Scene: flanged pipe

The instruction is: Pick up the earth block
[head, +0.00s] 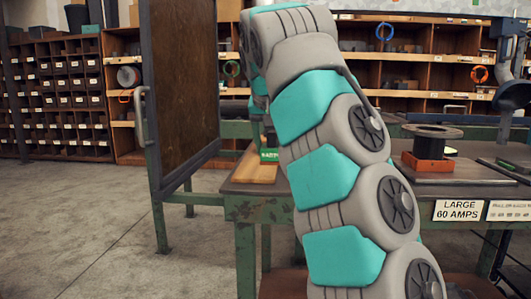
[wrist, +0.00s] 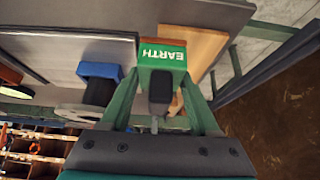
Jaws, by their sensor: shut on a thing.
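The earth block is green with white "EARTH" lettering (wrist: 163,55) and shows upside down in the wrist view. My gripper (wrist: 160,80) has its two green fingers closed in on either side of it, and they are shut on it. A dark grey part shows between the fingers, just below the block. In the head view the earth block (head: 269,155) shows at the left of my arm, by the wooden board (head: 254,170). My arm hides most of my gripper there. I cannot tell whether the block touches the board.
A blue block with a dark cylinder (wrist: 100,72) is left of the earth block in the wrist view. A spool on an orange base (head: 428,162) stands on the bench at right. A framed upright panel (head: 180,80) rises left of the bench. Shelves line the back.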

